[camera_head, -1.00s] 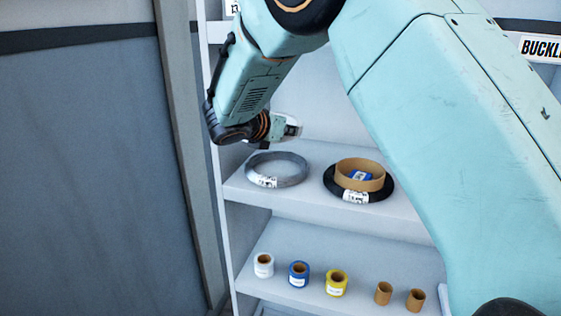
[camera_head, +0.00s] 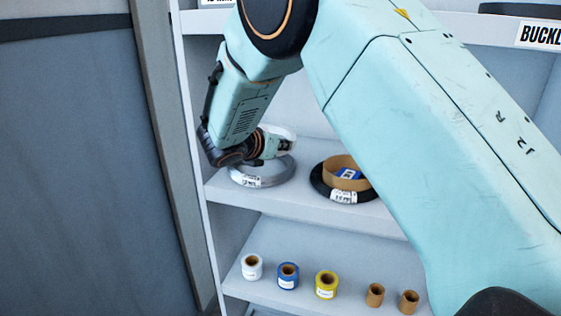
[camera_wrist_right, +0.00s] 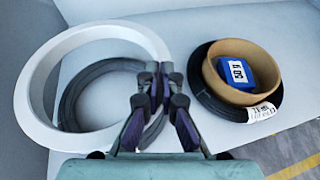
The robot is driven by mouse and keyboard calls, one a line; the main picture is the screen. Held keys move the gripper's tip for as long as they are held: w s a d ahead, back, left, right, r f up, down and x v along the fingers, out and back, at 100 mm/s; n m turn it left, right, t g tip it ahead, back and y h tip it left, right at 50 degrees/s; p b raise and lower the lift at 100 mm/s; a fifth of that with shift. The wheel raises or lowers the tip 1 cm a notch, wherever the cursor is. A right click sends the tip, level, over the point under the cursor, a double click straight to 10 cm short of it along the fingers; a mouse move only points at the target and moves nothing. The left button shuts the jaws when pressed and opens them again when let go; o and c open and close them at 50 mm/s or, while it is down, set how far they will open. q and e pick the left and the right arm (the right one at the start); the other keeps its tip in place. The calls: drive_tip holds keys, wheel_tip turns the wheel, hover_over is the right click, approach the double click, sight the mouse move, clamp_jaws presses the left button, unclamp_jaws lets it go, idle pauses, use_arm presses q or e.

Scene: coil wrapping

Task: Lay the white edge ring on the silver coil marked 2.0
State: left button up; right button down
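The white edge ring (camera_wrist_right: 38,75) fills the left of the right wrist view; in the head view a pale part of it (camera_head: 285,131) shows behind my wrist. My right gripper (camera_wrist_right: 160,72) is shut on the ring's right side; in the head view the gripper (camera_head: 284,148) is over the back of the silver coil (camera_head: 279,178). The coil lies flat on the shelf with a white label too small to read. In the wrist view the coil (camera_wrist_right: 82,90) looks dark, shows through the ring's opening, and sits off to the right of its centre. My left gripper is out of view.
A black coil (camera_head: 324,187) lies to the right on the same shelf (camera_head: 310,208), with a cardboard ring (camera_head: 346,180) and a blue box (camera_wrist_right: 233,72) on it. Several small rolls stand on the shelf below. A side panel (camera_head: 187,130) bounds the left.

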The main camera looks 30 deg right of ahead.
sight(282, 173)
drive_tip(key=shift+w+f, duration=0.15)
drive_tip(key=shift+f, duration=0.2)
drive_tip(key=f, duration=0.2)
drive_tip(key=shift+s+a+f+b, duration=0.25)
drive_tip(key=shift+a+f+b, duration=0.05)
drive_tip(key=shift+f, duration=0.25)
drive_tip(key=shift+w+d+f, duration=0.25)
drive_tip(key=shift+d, duration=0.05)
drive_tip(key=shift+s+a+f+b, duration=0.1)
drive_tip(key=shift+s+a+b, duration=0.1)
drive_tip(key=shift+s+b, duration=0.1)
drive_tip(key=c, duration=2)
unclamp_jaws()
drive_tip(key=shift+w+d+f, duration=0.15)
drive_tip(key=shift+w+f, duration=0.1)
drive_tip(key=shift+f, duration=0.2)
drive_tip(key=o, duration=0.5)
drive_tip(key=shift+s+r, duration=0.15)
drive_tip(key=shift+r, duration=0.05)
drive_tip(key=shift+f, duration=0.1)
